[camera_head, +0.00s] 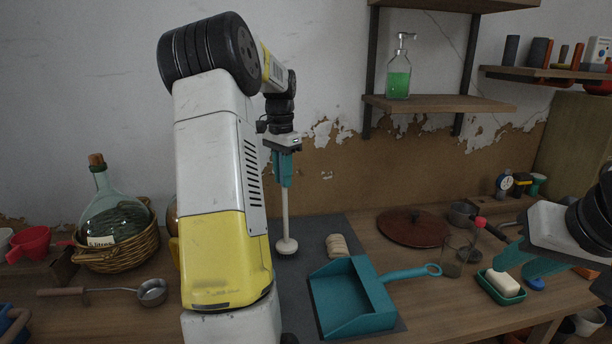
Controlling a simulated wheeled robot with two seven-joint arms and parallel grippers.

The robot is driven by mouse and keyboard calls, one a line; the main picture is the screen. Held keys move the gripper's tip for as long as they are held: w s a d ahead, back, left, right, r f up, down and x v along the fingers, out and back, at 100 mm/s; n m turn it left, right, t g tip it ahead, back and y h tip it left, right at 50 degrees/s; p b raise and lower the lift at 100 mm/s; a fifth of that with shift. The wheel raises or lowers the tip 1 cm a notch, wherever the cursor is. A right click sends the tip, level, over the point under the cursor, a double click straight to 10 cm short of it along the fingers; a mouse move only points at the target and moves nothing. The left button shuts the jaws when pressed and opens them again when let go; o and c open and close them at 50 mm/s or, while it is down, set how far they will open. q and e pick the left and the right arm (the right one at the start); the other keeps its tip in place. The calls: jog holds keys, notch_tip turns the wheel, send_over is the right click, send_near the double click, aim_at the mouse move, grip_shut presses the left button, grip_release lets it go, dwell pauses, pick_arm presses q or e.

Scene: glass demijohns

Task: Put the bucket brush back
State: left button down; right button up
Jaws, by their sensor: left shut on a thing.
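My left gripper (283,180) points down with teal fingers, shut on the top of a slim cream-white rod with a rounded foot. I take this to be the bucket brush (286,222), though I can make out no bristles. It hangs upright over the dark mat (337,226), its foot at or just above the mat; I cannot tell whether it touches. My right gripper (528,264) is at the right edge, its teal fingers apart with nothing seen between them, close to the soap dish.
A teal dustpan (351,297) lies on the mat, with a beige oval item (337,246) behind it. Right are a round brown board (412,228), a glass (453,257) and a soap dish (501,286).

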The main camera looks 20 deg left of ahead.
pick_arm(q)
jog(key=c, duration=1.2)
grip_release()
jog(key=shift+c, duration=0.2)
notch_tip(320, 180, up, 12)
jog(key=shift+f, duration=0.1)
jog(key=s+d+r+t, duration=0.2)
jog(key=s+d+r, duration=0.1)
jog(key=s+d, duration=0.4)
jog(key=s+d+f+n+t+h, duration=0.1)
jog(key=s+d+f+n+t, duration=0.1)
jog(key=s+d+f, duration=0.3)
jog(key=s+d+f+n+t+h, duration=0.1)
jog(key=s+d+f+n+t, duration=0.1)
jog(key=s+d+f, duration=0.3)
jog(key=s+d, duration=0.4)
jog(key=s, duration=0.4)
jog(key=shift+s+d, duration=0.25)
jog(key=shift+d, duration=0.15)
